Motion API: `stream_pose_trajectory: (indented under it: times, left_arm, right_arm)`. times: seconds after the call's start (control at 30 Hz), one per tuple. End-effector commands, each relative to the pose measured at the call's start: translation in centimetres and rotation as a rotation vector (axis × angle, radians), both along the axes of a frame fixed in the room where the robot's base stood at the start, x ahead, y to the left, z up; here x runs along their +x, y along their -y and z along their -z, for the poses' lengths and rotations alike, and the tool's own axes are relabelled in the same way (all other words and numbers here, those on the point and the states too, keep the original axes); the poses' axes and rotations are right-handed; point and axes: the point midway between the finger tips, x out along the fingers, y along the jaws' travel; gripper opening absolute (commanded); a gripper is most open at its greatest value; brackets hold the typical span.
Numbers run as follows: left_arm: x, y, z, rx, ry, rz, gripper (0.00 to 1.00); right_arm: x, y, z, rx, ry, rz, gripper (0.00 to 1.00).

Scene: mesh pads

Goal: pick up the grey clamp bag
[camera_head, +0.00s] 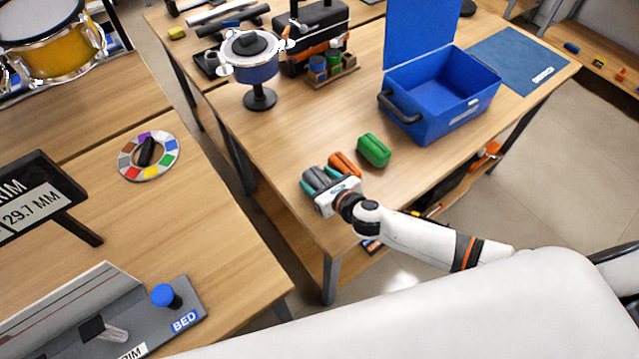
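The grey clamp bag (316,177) lies near the front corner of the wooden table, at the left end of a row of three bags. An orange bag (345,163) is just right of it, and a green bag (374,150) lies farther right. My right gripper (321,181) is down at the grey bag, with teal fingers on either side of it. The gripper body hides the near part of the bag. I cannot tell whether the fingers press on it. My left gripper is not in view.
A blue open box (440,108) with a raised lid stands behind the bags. A blue pot on a stand (254,70) and a black toolbox (318,30) are at the back left. Table is clear left of the bags. A gap separates the left table.

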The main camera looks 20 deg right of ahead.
Motion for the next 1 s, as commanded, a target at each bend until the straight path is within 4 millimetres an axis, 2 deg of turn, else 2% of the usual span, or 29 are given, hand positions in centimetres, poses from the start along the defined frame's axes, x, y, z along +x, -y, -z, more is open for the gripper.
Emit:
stream_pose_trajectory:
  times: [0.03, 0.27, 0.3, 0.57, 1.0]
  left_arm:
    - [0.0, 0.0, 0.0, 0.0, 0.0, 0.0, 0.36]
    - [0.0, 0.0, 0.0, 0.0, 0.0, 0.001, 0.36]
    - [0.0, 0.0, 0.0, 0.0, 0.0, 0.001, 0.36]
    - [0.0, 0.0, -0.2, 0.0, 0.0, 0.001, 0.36]
    - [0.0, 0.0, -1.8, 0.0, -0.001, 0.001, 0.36]
  right_arm:
    - [0.0, 0.0, 0.0, 0.0, 0.0, 0.0, 0.53]
    - [0.0, 0.0, 0.0, 0.0, 0.0, 0.0, 0.15]
    - [0.0, 0.0, -0.1, 0.001, 0.002, 0.0, 0.14]
    - [0.1, 0.1, -0.6, 0.001, 0.003, 0.0, 0.14]
    - [0.1, 0.0, -8.6, 0.0, 0.006, -0.001, 0.14]
